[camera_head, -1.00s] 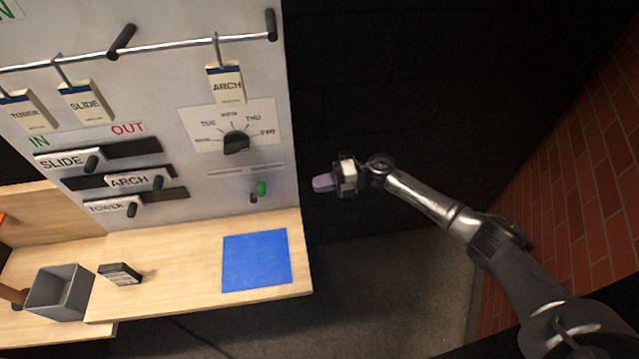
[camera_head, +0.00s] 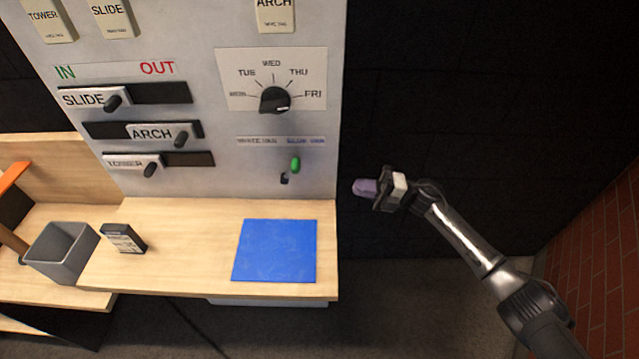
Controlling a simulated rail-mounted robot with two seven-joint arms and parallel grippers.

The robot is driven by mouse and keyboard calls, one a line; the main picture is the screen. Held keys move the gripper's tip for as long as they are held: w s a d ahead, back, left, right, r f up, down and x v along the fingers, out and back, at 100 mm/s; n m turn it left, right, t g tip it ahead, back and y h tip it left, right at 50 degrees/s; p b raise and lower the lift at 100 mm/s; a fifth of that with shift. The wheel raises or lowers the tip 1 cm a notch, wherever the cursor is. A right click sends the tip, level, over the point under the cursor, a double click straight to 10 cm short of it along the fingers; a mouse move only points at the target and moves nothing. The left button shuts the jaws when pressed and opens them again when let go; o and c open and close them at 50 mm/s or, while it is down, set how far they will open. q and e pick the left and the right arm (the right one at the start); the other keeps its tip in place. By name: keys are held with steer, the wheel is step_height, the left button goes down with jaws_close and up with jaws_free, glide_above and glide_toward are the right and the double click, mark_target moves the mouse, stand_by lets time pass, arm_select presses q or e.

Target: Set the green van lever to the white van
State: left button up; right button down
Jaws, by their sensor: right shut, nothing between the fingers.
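The green van lever (camera_head: 295,164) sticks out low on the right part of the grey panel (camera_head: 215,125), above a small dark slot. Its green tip leans up and to the right, toward the blue-van side. A small label strip (camera_head: 281,141) above it reads white van at left and blue van at right. My right gripper (camera_head: 366,187) is shut and empty, with pale purple fingertips. It is to the right of the panel's edge, a little lower than the lever and apart from it. My left gripper is not in view.
A day dial (camera_head: 275,100) sits above the lever. Slide, arch and tower sliders (camera_head: 150,133) are at left. Below are a wooden shelf (camera_head: 180,225) with a blue mat (camera_head: 275,250), a small dark box (camera_head: 123,238) and a grey bin (camera_head: 62,250). A brick wall (camera_head: 600,240) is at far right.

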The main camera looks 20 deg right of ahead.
mark_target(290, 175)
steer(key=shift+s+d+r+y, duration=0.2)
steer(key=shift+s+r+y, duration=0.1)
steer(key=shift+r, duration=0.25)
steer(key=shift+s+d+r+y, duration=0.2)
steer(key=shift+s+r, duration=0.1)
steer(key=shift+r, duration=0.25)
steer(key=shift+w+a, duration=0.1)
steer(key=shift+a, duration=0.05)
steer(key=x, duration=1.3)
steer(key=shift+a+r, duration=0.15)
steer(key=shift+a, duration=0.15)
steer(key=shift+w, duration=0.15)
